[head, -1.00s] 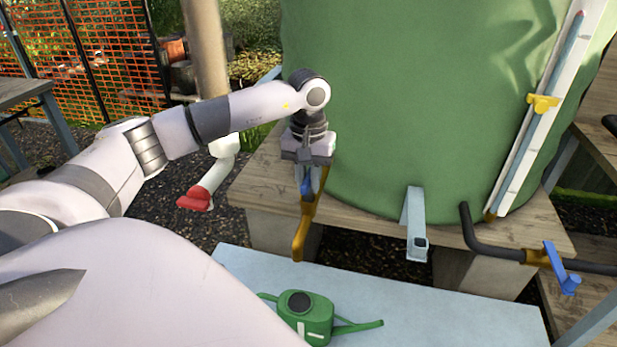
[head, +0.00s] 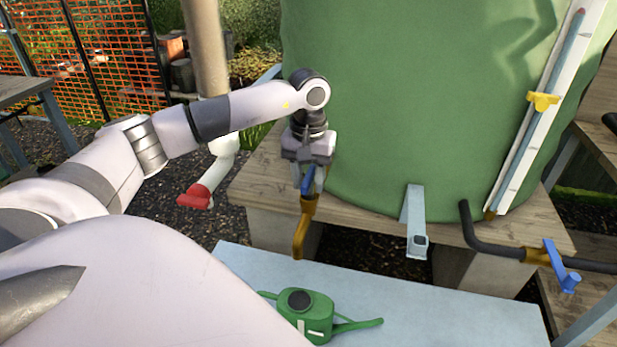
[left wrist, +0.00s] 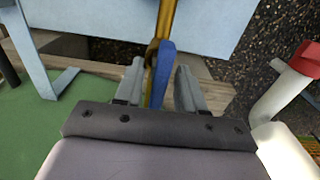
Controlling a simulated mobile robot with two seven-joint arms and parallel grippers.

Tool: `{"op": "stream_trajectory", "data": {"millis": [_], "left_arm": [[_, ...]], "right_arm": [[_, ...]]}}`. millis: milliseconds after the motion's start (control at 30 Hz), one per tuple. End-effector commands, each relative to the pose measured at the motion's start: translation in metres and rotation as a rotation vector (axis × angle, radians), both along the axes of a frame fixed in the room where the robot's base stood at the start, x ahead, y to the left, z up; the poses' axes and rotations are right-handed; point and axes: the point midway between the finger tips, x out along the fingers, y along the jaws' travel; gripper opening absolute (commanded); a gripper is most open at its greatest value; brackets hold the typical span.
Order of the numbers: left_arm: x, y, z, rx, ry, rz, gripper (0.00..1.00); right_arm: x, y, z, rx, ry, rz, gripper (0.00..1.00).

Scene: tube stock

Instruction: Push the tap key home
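The brass tap (head: 301,235) hangs at the front edge of the wooden stand, below the green tank. Its blue key (head: 307,180) shows at the top of the brass and also in the left wrist view (left wrist: 160,76). My left gripper (head: 313,188) points down over the tap. In the left wrist view, its two fingers (left wrist: 159,92) stand apart on either side of the blue key. Narrow gaps show beside the key, so the gripper looks open. The far side of the key is hidden. My right gripper is not in view.
The green tank (head: 410,110) rises close behind the gripper. A green watering can (head: 317,322) stands on the light blue bench (head: 430,305) below. A second blue-handled valve (head: 545,258) is on the black pipe at right. A white pipe with a red end (head: 195,197) is left.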

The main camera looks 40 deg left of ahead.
Motion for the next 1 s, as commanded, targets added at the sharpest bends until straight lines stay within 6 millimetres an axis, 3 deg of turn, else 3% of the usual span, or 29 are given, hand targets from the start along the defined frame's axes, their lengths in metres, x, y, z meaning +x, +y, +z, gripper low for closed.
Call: {"op": "stream_trajectory", "data": {"millis": [400, 733, 1000], "left_arm": [[0.000, 0.000, 0.000, 0.000, 0.000, 0.000, 0.50], [0.001, 0.000, 0.056, 0.000, -0.004, 0.000, 0.50], [0.000, 0.000, 0.072, 0.000, 0.000, 0.000, 0.50]], "right_arm": [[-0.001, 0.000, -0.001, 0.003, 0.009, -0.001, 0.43], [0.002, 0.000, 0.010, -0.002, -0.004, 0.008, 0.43], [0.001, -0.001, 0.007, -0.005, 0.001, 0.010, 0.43]]}}
